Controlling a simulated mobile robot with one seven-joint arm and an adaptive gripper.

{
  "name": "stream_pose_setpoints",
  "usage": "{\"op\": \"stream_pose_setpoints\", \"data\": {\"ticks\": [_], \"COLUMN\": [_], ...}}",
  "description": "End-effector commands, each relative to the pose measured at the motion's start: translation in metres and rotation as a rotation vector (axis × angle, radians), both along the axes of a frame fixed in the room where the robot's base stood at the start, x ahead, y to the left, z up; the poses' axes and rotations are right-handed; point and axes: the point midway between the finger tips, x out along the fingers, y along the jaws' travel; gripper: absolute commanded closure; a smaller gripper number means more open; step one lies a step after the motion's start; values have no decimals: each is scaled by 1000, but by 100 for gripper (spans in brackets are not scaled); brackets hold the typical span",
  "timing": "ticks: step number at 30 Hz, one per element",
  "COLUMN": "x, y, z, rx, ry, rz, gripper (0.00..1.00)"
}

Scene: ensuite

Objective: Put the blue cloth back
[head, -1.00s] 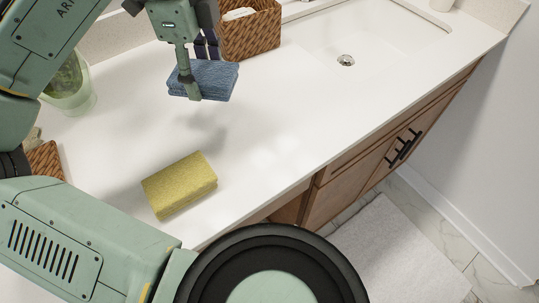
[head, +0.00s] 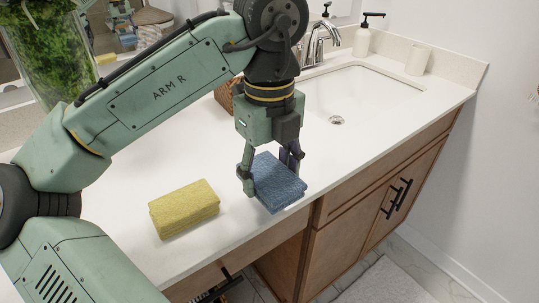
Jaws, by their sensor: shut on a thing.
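The blue cloth (head: 277,183) is a folded, thick square held between the fingers of my gripper (head: 268,178). My gripper points down and is shut on the cloth. The cloth is near the front edge of the white counter, to the right of the yellow sponge-like block. I cannot tell for sure whether its underside touches the counter.
A yellow block (head: 184,209) lies on the counter (head: 345,150) left of the cloth. A wicker basket (head: 225,95) is partly hidden behind my arm. The sink (head: 365,95), faucet (head: 313,45), soap bottle (head: 363,38) and white cup (head: 418,60) are at the back right.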

Motion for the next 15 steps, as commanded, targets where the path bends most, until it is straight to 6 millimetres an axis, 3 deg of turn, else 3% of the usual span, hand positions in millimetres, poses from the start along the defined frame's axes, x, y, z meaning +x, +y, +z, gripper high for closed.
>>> {"op": "stream_pose_setpoints", "data": {"ticks": [9,15], "x": [84,109], "y": [0,0], "z": [-5,-9], "rx": [2,1], "ry": [1,0], "rz": [5,2], "gripper": [66,66]}}
